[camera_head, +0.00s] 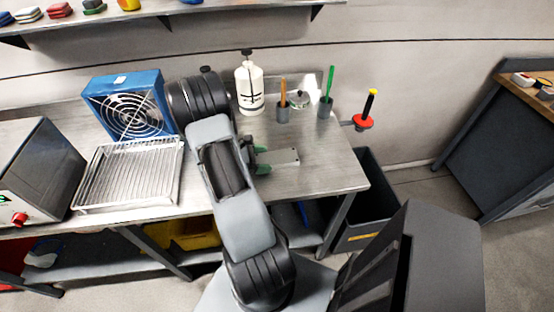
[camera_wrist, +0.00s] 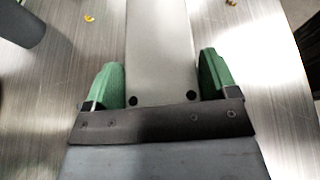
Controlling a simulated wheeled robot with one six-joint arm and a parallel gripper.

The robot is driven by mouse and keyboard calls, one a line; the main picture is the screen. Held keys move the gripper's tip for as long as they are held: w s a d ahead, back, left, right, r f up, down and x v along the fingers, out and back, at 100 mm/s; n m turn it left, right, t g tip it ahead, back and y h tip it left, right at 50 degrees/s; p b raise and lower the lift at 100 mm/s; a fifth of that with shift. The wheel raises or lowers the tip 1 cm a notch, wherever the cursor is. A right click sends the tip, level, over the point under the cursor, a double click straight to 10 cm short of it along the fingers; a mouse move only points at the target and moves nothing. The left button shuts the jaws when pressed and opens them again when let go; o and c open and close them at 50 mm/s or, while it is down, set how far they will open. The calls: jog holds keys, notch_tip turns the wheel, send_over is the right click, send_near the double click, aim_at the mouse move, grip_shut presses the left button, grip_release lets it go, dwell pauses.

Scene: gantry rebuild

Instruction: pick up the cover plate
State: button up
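The cover plate (camera_wrist: 161,50) is a flat, pale grey strip with two dark holes near its close end. It runs up the middle of the wrist view, between the green fingers of my gripper (camera_wrist: 161,88). The fingers are wide apart, one close along each long edge; I cannot tell whether they press on it. In the head view the plate (camera_head: 282,157) reaches right from my gripper (camera_head: 262,158) over the bench. Its left end is hidden by my arm. I cannot tell whether it rests on the bench or is raised.
The metal bench (camera_head: 325,165) is clear right of the plate. Behind stand a white bottle (camera_head: 250,88), two grey cups (camera_head: 283,112) (camera_head: 325,108) with tools, and a red-based peg (camera_head: 363,121). Left are a blue fan box (camera_head: 125,105) and wire rack (camera_head: 130,173). A dark bin (camera_head: 370,225) sits below right.

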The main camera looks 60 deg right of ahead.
jog(key=c, duration=0.9)
jog(key=shift+c, duration=0.4)
jog(key=shift+r, duration=0.2)
